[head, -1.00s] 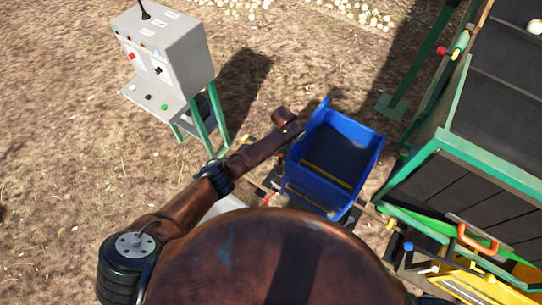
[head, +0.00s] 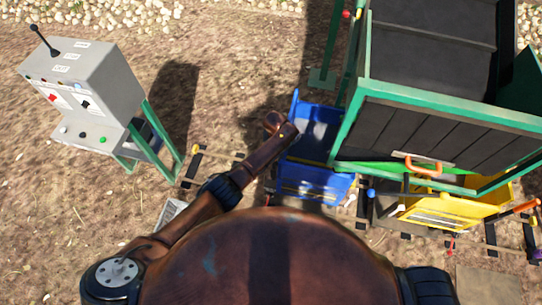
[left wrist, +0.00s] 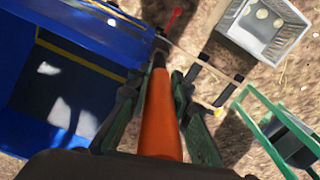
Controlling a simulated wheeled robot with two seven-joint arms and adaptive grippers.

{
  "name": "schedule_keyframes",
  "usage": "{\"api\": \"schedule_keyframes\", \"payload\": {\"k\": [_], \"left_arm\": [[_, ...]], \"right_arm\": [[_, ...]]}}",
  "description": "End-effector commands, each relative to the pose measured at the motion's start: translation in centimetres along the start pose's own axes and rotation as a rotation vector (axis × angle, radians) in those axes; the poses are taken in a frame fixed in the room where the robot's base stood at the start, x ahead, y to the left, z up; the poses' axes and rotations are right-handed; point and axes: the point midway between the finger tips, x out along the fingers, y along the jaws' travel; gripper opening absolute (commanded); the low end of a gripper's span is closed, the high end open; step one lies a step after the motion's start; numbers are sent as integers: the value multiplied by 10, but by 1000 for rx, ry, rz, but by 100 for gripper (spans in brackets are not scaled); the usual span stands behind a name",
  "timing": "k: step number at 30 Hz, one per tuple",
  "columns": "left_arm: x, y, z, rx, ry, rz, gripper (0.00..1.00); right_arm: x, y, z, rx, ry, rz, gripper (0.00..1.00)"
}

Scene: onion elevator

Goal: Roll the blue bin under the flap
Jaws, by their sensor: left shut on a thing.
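The blue bin (head: 325,180) stands on a low track in the head view, its upper right part hidden behind the green-framed machine. Its blue wall (left wrist: 35,140) and dark inside fill the left of the left wrist view. My left gripper (left wrist: 158,82) is shut on an orange handle (left wrist: 161,120) beside the bin. In the head view my left arm reaches to the bin's left side, and the fingers are hidden. The dark slatted panel with an orange pull (head: 424,165), seemingly the flap, is right of the bin. My right gripper is not in view.
A yellow bin (head: 475,208) is on the track to the right, below the slatted panel. A grey control console (head: 85,95) on green legs stands at the left. A light crate (left wrist: 262,25) shows in the left wrist view.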

Motion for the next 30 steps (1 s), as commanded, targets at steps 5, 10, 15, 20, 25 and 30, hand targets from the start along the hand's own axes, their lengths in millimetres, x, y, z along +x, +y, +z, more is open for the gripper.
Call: {"api": "schedule_keyframes", "payload": {"k": [5, 10, 15, 20, 25, 30], "left_arm": [[1, 5, 3, 2, -4, 8, 0], [1, 7, 3, 5, -3, 10, 23], [1, 6, 2, 4, -2, 9, 35], [1, 4, 1, 2, -1, 7, 37], [-1, 4, 1, 2, 0, 7, 37], [-16, 5, 0, 4, 1, 9, 37]], "right_arm": [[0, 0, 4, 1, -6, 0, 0], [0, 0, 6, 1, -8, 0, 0], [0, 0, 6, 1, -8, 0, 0], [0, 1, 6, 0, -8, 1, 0], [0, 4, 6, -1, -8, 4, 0], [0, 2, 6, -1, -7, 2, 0]]}}
